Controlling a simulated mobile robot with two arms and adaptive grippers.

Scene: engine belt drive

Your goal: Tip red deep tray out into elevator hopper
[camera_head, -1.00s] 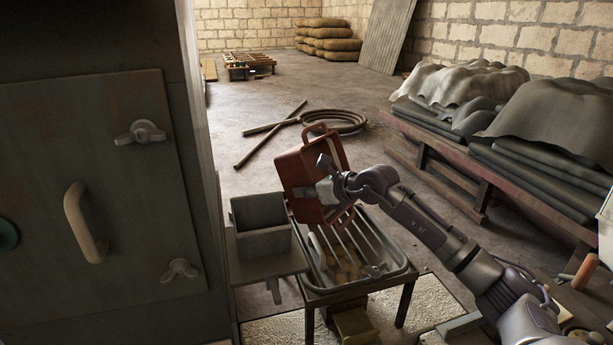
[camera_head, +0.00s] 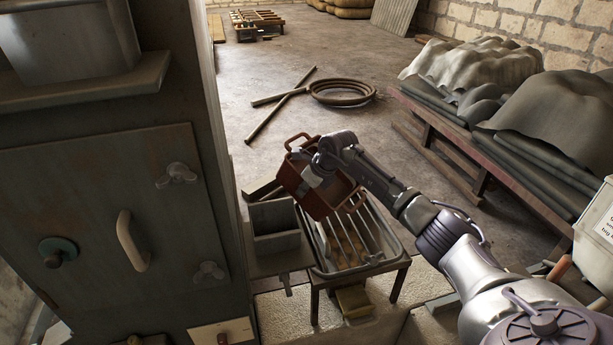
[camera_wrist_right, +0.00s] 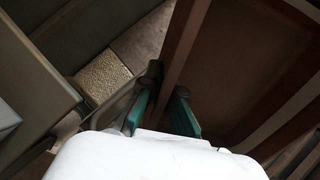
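The inside that shows looks empty. My right gripper (camera_head: 318,172) is shut on the tray's wall. In the right wrist view its green fingertips (camera_wrist_right: 168,108) sit on either side of the tray's rim (camera_wrist_right: 184,45). A metal basin with bars (camera_head: 352,243) stands below, with tan material between the bars. I cannot tell which is the elevator hopper. My left gripper is out of view.
A tall grey cabinet (camera_head: 110,200) with a handle and wing knobs fills the left. A low pallet with draped grey sheets (camera_head: 490,140) stands at the right. A coiled hose and rods (camera_head: 340,92) lie on the floor behind. Open floor lies around them.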

